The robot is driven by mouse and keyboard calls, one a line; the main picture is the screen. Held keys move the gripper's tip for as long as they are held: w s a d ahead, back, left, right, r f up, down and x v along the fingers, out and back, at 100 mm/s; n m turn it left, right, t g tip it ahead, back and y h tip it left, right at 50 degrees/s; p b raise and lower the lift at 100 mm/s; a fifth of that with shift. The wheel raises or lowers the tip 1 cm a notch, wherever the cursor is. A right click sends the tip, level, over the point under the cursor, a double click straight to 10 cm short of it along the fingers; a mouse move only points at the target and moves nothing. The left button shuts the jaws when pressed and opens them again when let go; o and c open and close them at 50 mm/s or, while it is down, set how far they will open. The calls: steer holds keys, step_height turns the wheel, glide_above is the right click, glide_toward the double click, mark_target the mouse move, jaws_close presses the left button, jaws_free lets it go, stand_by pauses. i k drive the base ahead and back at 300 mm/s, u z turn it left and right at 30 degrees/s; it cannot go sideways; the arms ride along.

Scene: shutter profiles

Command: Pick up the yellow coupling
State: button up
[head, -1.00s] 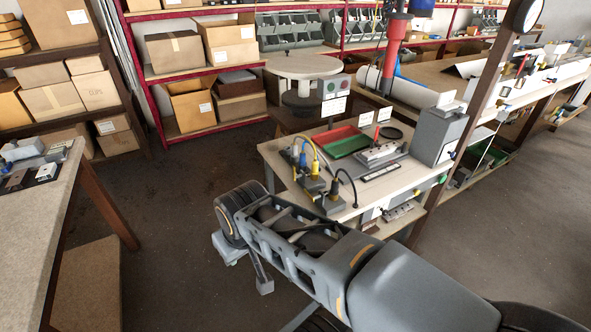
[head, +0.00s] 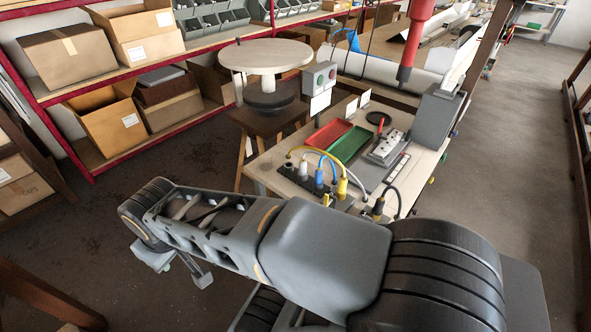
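A yellow coupling (head: 342,188) stands upright at the end of a yellow cable, in a row of connectors near the front of the workbench (head: 262,165). A white connector (head: 303,172) and a blue connector (head: 319,178) stand to its left, and a dark connector with a yellow part (head: 378,207) to its right. My arm crosses the foreground, in front of the bench. My gripper (head: 180,268) hangs at its far left end, over the floor and well apart from the coupling. Its fingers are too small and partly hidden to show whether they are open.
A red tray (head: 327,136) and a green tray (head: 349,145) lie behind the connectors. A grey box (head: 436,122) stands at the bench's right. A round-topped stand (head: 265,55) is behind left. Shelves with cartons line the back; floor is clear at right.

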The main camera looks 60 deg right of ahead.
mark_target(342, 190)
steer(key=i, duration=1.2)
steer(key=z, duration=3.65)
